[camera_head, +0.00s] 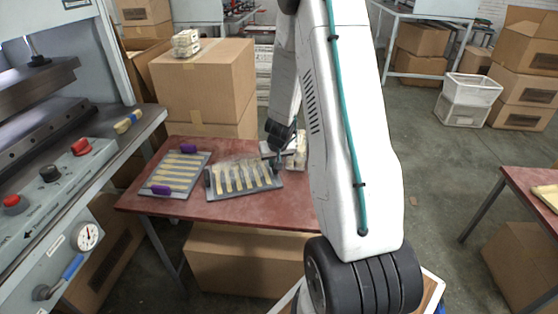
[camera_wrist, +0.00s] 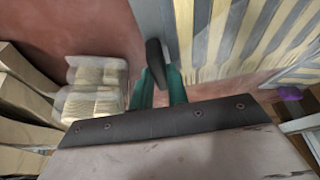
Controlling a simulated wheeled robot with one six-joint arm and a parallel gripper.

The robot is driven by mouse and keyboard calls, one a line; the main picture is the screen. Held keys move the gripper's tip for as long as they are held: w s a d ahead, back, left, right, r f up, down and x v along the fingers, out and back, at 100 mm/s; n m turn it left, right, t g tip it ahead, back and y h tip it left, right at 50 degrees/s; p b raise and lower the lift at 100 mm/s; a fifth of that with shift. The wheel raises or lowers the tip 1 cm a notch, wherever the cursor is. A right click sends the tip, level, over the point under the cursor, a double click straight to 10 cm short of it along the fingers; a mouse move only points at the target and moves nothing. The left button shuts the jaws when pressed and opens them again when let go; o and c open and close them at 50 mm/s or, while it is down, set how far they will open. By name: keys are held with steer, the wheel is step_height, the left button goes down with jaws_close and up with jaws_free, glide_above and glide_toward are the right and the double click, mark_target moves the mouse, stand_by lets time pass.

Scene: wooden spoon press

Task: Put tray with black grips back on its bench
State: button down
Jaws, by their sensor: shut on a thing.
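The grey tray with black grips (camera_head: 215,192) holds a row of pale wooden sticks. It is on or just above the red bench (camera_head: 285,212) in the head view; I cannot tell if it touches. My gripper (camera_head: 277,160) is at the tray's right end, partly hidden by my arm. In the wrist view, the teal fingers of my gripper (camera_wrist: 160,90) are shut around the black grip (camera_wrist: 155,55) at the tray's edge (camera_wrist: 184,35). The tray fills the upper right there.
A similar tray with purple grips (camera_head: 181,172) lies close on the left. Wrapped stick bundles (camera_wrist: 95,88) sit beside my gripper. A press (camera_head: 35,90) stands at the left. Cardboard boxes (camera_head: 203,83) stand behind the bench. Another red table (camera_head: 530,184) is at the right, with open floor between.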

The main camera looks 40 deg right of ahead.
steer(key=c, duration=1.4)
jaws_free()
steer(key=shift+f, duration=0.1)
steer(key=shift+o, duration=0.2)
steer(key=v, duration=1.2)
steer(key=s+a+r+n+y, duration=0.1)
steer(key=s+a+r+n, duration=0.15)
steer(key=a+r, duration=0.75)
steer(key=s+a+r+n+g, duration=0.1)
steer(key=s+a+r, duration=0.2)
steer(key=s+a, duration=0.2)
steer(key=s+a+r+n, duration=0.1)
steer(key=s+a+r, duration=0.2)
steer(key=s+a, duration=0.3)
steer(key=s+a+r+n+g+y, duration=0.1)
steer(key=s+a+r, duration=0.2)
steer(key=s+a, duration=0.3)
steer(key=s, duration=0.5)
steer(key=shift+s+g, duration=0.15)
steer(key=shift+g, duration=0.15)
steer(key=shift+a+n, duration=0.15)
steer(key=shift+n, duration=0.1)
